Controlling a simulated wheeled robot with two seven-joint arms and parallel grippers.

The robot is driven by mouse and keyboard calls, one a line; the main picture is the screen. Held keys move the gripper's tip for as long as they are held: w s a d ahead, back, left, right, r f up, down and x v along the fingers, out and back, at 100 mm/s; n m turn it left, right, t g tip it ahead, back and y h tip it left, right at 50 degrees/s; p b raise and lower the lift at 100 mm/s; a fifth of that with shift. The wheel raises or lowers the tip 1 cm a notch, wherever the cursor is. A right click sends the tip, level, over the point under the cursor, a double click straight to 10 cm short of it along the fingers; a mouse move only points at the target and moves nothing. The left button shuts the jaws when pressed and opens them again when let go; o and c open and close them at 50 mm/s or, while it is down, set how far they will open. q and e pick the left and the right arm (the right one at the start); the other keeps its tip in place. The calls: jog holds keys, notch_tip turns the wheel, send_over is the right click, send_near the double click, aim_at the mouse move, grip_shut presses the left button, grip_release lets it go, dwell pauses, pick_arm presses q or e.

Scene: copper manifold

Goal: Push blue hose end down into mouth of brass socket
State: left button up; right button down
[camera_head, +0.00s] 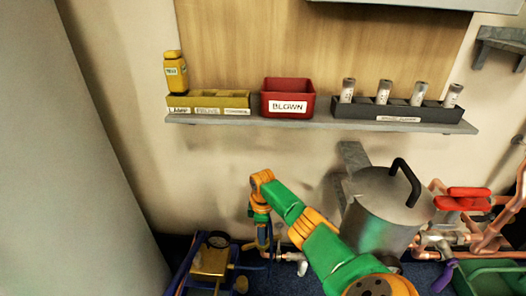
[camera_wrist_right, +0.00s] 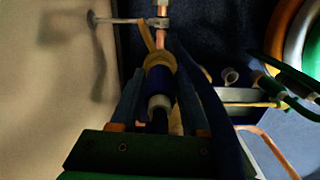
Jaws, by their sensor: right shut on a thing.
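My right gripper (camera_wrist_right: 160,85) is shut on the blue hose end (camera_wrist_right: 160,84), a short dark blue cylinder with a pale band at its near end. A brass-coloured ring (camera_wrist_right: 159,61), which looks like the brass socket, sits at the far end of the blue part, in line with a copper pipe (camera_wrist_right: 162,10). The light is dim, and I cannot tell whether the hose is inside the ring or only against it. In the head view my right gripper (camera_head: 264,242) points down beside the wall, small and partly hidden by its wrist. My left gripper is not in view.
A grey metal pot (camera_head: 378,210) stands right of my right arm, with copper pipes and a red valve handle (camera_head: 467,193) beyond it. A blue-framed brass fixture (camera_head: 209,262) is at lower left. A shelf (camera_head: 320,123) with bins runs above.

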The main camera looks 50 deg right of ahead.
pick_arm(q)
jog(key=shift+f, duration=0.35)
pick_arm(e)
jog(key=shift+f, duration=0.35)
jog(key=shift+c, duration=1.5)
grip_release()
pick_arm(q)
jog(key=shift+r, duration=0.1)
pick_arm(e)
jog(key=shift+r, duration=0.25)
notch_tip(320, 180, up, 6)
jog(key=p, duration=0.4)
jog(key=shift+r, duration=0.35)
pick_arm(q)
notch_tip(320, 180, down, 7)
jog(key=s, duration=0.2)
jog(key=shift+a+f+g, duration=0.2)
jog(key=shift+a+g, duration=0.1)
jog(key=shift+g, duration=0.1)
